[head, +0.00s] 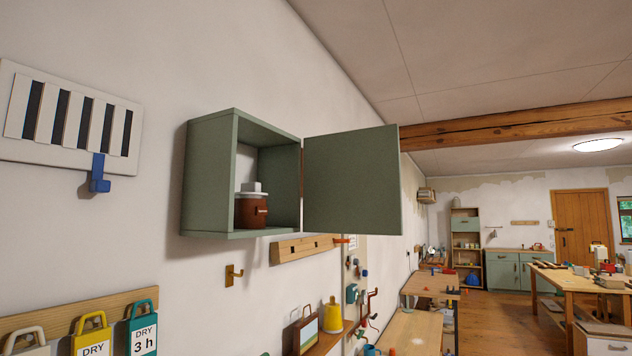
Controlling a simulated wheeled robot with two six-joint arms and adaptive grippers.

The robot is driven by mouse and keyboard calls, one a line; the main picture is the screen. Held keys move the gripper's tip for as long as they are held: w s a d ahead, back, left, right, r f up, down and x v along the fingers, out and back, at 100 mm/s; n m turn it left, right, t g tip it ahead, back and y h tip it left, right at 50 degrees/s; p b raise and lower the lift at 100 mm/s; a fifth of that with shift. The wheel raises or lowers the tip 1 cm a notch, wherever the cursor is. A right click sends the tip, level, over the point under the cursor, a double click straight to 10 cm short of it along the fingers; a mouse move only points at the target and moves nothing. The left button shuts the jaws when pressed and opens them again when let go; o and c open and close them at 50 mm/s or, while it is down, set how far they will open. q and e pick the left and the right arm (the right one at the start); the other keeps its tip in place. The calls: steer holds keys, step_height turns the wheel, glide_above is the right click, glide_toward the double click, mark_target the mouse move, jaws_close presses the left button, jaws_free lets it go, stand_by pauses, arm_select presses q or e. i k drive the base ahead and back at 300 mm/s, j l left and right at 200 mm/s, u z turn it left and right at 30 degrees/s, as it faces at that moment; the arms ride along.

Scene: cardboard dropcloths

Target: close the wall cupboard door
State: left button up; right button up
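The wall cupboard (208,180) is a green box fixed to the white wall in the middle of the head view. Its door (350,182) stands wide open, swung out to the right from the hinge side at the box's right edge. Inside the cupboard is a brown pot (250,211) with a pale top. Neither of my grippers shows in the head view.
A white vent with a blue lever (99,174) is on the wall at left. Below the cupboard are a wooden rail (300,248), a brass hook (233,275) and a shelf with a yellow container (333,317). Workbenches stand further right.

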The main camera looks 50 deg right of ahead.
mark_target(353, 184)
steer(key=l+u, duration=0.3)
steer(key=l, duration=0.4)
steer(key=l+u, duration=0.3)
steer(key=l, duration=0.4)
steer(key=k+l+u, duration=0.1)
steer(key=l+u, duration=0.2)
steer(key=l, duration=0.35)
steer(key=k+l, duration=0.1)
steer(key=l, duration=0.75)
steer(key=k+l, duration=0.15)
steer(key=l, duration=0.3)
steer(key=k+l, duration=0.1)
steer(key=l, duration=0.35)
steer(key=l+u, duration=0.1)
steer(key=l, duration=0.35)
steer(key=k, duration=0.05)
